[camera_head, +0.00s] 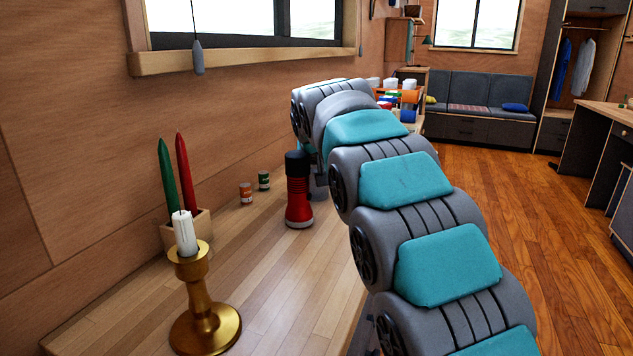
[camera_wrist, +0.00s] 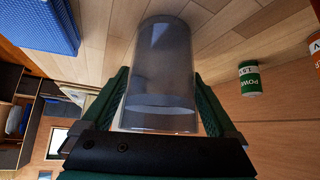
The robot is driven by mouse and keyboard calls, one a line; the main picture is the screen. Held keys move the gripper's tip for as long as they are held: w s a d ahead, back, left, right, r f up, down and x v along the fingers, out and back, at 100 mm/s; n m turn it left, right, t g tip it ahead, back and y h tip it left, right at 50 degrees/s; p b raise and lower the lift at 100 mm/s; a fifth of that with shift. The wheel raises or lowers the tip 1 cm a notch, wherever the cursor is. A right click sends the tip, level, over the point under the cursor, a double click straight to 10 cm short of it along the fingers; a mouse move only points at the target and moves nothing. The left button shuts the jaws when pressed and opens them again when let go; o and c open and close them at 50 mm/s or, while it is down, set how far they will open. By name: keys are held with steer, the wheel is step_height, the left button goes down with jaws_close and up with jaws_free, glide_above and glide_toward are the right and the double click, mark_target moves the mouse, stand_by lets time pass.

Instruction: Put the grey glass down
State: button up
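The grey glass (camera_wrist: 165,65) is see-through and sits between the two green fingers of my gripper (camera_wrist: 163,105) in the wrist view. The fingers lie against its two sides. Its far end points toward the wooden tabletop (camera_wrist: 215,25); I cannot tell whether it touches the wood. In the head view my arm hides most of the gripper, and I cannot make out the glass there. The tabletop also shows in the head view (camera_head: 265,265).
A red and black object (camera_head: 298,195) stands close beside my arm's end. A blue textured object (camera_wrist: 38,25) shows in the wrist view.

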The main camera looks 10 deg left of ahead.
steer(key=c, duration=1.4)
steer(key=shift+r, duration=0.1)
steer(key=shift+d+r, duration=0.25)
steer(key=shift+r, duration=3.1)
